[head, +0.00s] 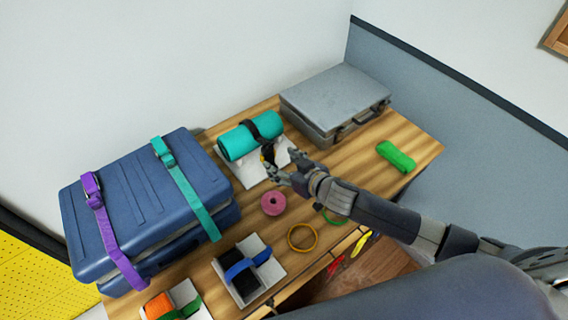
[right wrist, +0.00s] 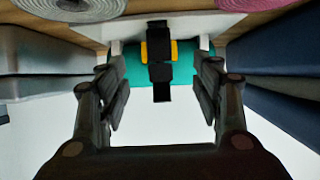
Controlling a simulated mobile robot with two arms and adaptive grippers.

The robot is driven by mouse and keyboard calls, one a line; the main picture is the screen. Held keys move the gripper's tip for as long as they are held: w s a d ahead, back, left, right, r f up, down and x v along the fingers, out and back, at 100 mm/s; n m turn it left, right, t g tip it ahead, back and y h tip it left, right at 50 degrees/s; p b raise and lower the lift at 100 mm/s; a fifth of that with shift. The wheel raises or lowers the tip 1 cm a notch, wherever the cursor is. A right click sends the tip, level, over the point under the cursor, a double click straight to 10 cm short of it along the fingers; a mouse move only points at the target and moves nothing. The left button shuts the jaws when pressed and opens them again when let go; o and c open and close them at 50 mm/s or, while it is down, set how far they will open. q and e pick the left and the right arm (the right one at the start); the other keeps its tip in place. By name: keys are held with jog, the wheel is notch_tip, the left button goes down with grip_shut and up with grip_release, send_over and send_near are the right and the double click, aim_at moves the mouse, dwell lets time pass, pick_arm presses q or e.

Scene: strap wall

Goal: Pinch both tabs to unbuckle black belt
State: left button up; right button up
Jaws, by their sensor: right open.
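The black belt (head: 264,128) wraps a teal roll (head: 237,143) on a white stand (head: 250,173) at the back of the table. In the head view the buckle is partly hidden by my right gripper (head: 277,166). My right gripper (right wrist: 161,92) is open and empty. Its fingers are spread to either side of the buckle, and no contact with the yellow tabs shows. My left gripper is not in view.
A blue suitcase (head: 140,190) with purple and teal straps stands at left. A grey case (head: 333,95) is behind at right. A pink roll (head: 273,203), a yellow ring (head: 302,237) and a blue-strapped stand (head: 247,270) lie in front. A green bundle (head: 395,157) is at right.

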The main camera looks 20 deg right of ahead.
aim_at(270, 156)
jog(key=b+x, duration=0.2)
jog(key=x, duration=0.1)
jog(key=shift+w+a+f, duration=0.1)
jog(key=shift+w+f, duration=0.2)
jog(key=b+x, duration=0.2)
jog(key=x, duration=0.1)
jog(key=shift+w+a, duration=0.15)
jog(key=shift+w, duration=0.15)
jog(key=shift+w+a+f, duration=0.2)
jog(key=shift+w+f, duration=0.15)
jog(key=shift+w, duration=0.2)
jog(key=shift+w+a, duration=0.1)
jog(key=shift+w, duration=0.1)
jog(key=c, duration=1)
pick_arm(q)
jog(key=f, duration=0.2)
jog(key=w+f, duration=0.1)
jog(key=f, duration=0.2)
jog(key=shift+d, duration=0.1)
pick_arm(e)
jog(key=shift+c, duration=0.3)
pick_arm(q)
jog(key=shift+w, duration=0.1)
pick_arm(e)
jog(key=shift+f, duration=0.1)
